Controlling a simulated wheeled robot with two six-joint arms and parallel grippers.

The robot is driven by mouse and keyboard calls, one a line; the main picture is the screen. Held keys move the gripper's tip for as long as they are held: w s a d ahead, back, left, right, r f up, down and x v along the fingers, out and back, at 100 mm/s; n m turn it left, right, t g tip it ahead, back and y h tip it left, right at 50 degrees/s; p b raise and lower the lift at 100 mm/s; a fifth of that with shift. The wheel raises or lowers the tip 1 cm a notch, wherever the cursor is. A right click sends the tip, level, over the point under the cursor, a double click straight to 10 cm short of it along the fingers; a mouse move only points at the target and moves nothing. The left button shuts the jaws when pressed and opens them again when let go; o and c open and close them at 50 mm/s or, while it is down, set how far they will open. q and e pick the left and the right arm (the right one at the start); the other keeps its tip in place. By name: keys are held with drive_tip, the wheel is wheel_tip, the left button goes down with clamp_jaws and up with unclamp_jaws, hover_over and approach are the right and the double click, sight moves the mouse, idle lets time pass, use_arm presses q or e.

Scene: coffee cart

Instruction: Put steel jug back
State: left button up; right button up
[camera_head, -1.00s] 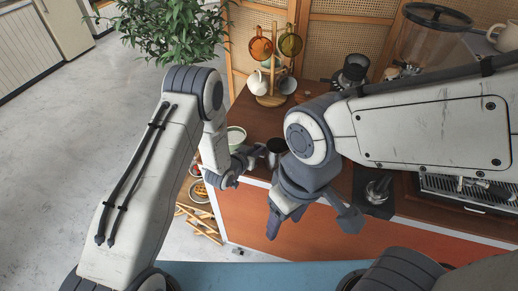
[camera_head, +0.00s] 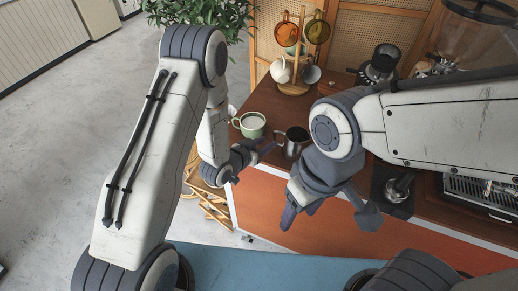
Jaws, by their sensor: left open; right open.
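The steel jug (camera_head: 294,152) stands upright near the front left edge of the wooden counter, its dark opening facing up. My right arm hides part of its right side. My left gripper (camera_head: 262,149) is open at the counter's front edge, just left of the jug; I cannot tell whether a finger touches it. My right gripper (camera_head: 330,216) is open and empty, with its fingers spread, in front of the counter's orange front panel and below the jug.
A pale green cup (camera_head: 251,126) stands behind my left gripper. A mug tree (camera_head: 293,88) with hanging cups stands further back. A grinder (camera_head: 378,66) stands at the back, and a portafilter (camera_head: 397,188) lies to the right. The brown counter between the jug and mug tree is clear.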

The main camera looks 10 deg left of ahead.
use_arm(q)
drive_tip(key=s+r+g+y, duration=0.2)
drive_tip(key=s+r, duration=0.3)
drive_tip(key=s, duration=0.5)
drive_tip(key=s+r+m+g+y, duration=0.1)
drive_tip(key=s+r+g, duration=0.4)
drive_tip(key=s, duration=0.5)
drive_tip(key=s+a+r+m+g+y, duration=0.1)
drive_tip(key=s+r+g+y, duration=0.2)
drive_tip(key=s+r, duration=0.3)
drive_tip(key=s+g, duration=0.1)
drive_tip(key=s, duration=0.4)
drive_tip(key=shift+r+b, duration=0.35)
drive_tip(key=shift+r, duration=0.05)
